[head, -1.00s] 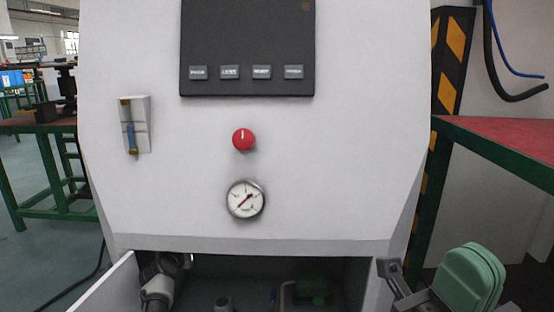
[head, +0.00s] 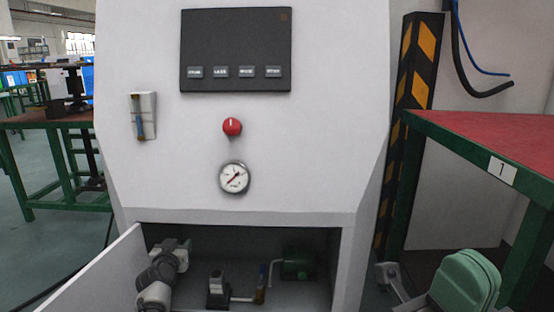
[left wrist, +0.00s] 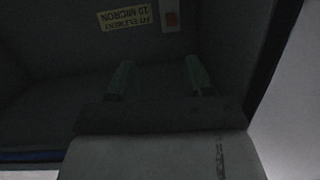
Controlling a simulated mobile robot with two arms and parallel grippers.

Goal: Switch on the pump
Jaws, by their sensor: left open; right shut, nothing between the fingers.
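A green rounded unit (head: 299,264), possibly the pump, stands inside at the right. My right gripper (head: 384,276) is shut and empty, outside the cabinet at right.
A red knob (head: 232,127), a gauge (head: 234,177) and a dark panel (head: 236,50) are on the cabinet front. An open door (head: 95,275) stands at the left. A small black-grey device (head: 217,289) is inside. A red-topped table (head: 490,140) stands at right.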

